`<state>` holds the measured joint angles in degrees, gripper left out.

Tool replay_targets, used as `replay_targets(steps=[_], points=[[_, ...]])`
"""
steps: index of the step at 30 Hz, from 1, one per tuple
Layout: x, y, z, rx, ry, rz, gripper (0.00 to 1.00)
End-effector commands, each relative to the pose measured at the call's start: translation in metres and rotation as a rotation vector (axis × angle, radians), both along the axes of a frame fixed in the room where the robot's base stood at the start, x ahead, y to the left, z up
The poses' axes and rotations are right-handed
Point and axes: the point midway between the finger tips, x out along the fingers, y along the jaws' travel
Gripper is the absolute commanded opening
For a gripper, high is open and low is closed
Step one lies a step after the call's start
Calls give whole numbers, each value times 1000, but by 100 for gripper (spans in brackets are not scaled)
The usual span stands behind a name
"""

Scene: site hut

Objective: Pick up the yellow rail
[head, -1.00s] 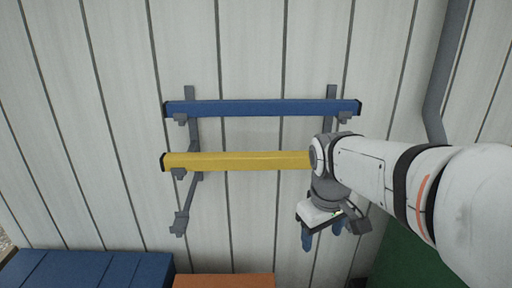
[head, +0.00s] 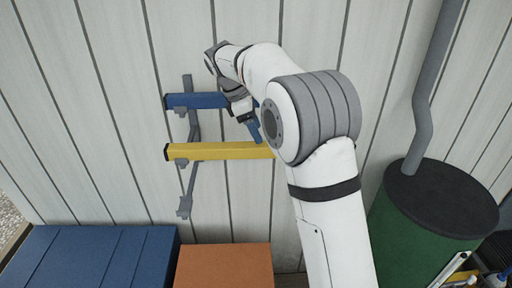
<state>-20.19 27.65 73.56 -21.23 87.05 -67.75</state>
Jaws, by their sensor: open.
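The yellow rail (head: 220,151) lies level on the middle hooks of a grey wall rack (head: 186,205). Its right part is hidden behind my arm. A blue rail (head: 196,101) rests on the hooks above it, also partly hidden by my arm. The fingers appear just above the rail, in front of or below the blue rail. I cannot tell the exact gap. Nothing shows between the fingers.
A blue box (head: 85,262) and an orange box (head: 222,266) stand below the rack. A green barrel with a dark lid (head: 440,200) stands at the right under a grey pipe (head: 422,120). The lowest rack hook at left is empty.

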Motion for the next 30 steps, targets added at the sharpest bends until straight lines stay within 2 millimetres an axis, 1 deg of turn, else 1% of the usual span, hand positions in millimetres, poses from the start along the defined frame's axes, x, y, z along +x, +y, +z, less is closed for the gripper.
replay_targets(steps=[5, 9, 13, 16, 22, 23, 30], points=[[-3, -6, -18, 0, 2, -2, 62], [-7, -9, -39, 0, 3, -2, 62], [-7, -15, -54, 1, 0, -4, 62], [-7, -17, -60, 2, -1, -5, 62], [-7, -17, -61, 2, -2, -5, 62], [-7, -17, -61, 2, -2, -5, 60], [-7, -17, -60, 2, -1, -6, 41]])
